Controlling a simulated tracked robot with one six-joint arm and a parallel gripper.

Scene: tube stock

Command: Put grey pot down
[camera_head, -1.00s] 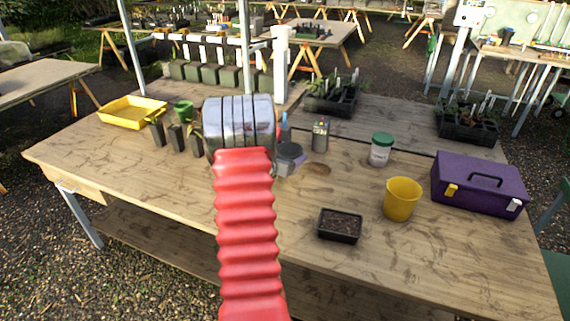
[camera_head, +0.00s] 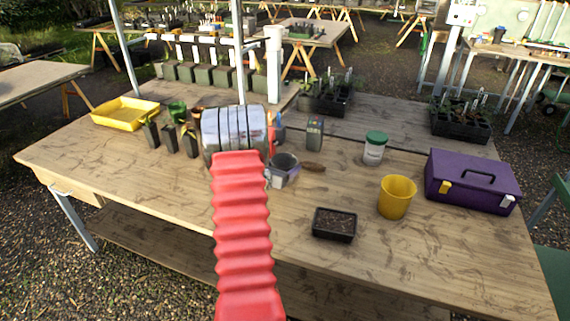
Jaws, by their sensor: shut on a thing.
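A grey pot (camera_head: 285,161) with a dark round opening shows just right of my silver wrist, over the middle of the wooden bench (camera_head: 130,160). It looks upright. My gripper (camera_head: 274,178) is mostly hidden behind my wrist and red bellows sleeve; only a pale part shows beside the pot. It is shut on the grey pot. A pale purplish boxy shape (camera_head: 288,177) shows just under the pot's rim; I cannot tell whether it belongs to the pot. Whether the pot's base touches the bench is hidden.
A brown item (camera_head: 313,167) lies close right of the pot. A grey-green box (camera_head: 315,133) and green-lidded tub (camera_head: 375,148) stand behind. A soil tray (camera_head: 334,224), yellow pot (camera_head: 396,197) and purple toolbox (camera_head: 472,181) are to the right. Small dark plant pots (camera_head: 169,139) stand left.

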